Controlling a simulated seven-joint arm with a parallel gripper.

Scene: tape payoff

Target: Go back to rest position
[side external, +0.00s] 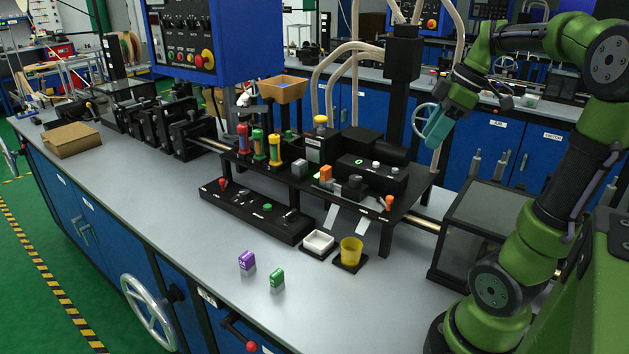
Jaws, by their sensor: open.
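My gripper (436,128) is teal and hangs in the air at the upper right of the side external view, above and behind the right end of the black machine platform (400,214). It is open, and I see nothing between its fingers. My green arm reaches up from the lower right and bends over to it. The gripper touches nothing that I can make out. Its far finger is partly hidden by the near one.
A white tray (318,243) and a yellow cup (351,252) stand by the platform. A dark transparent box (478,235) stands near my arm.

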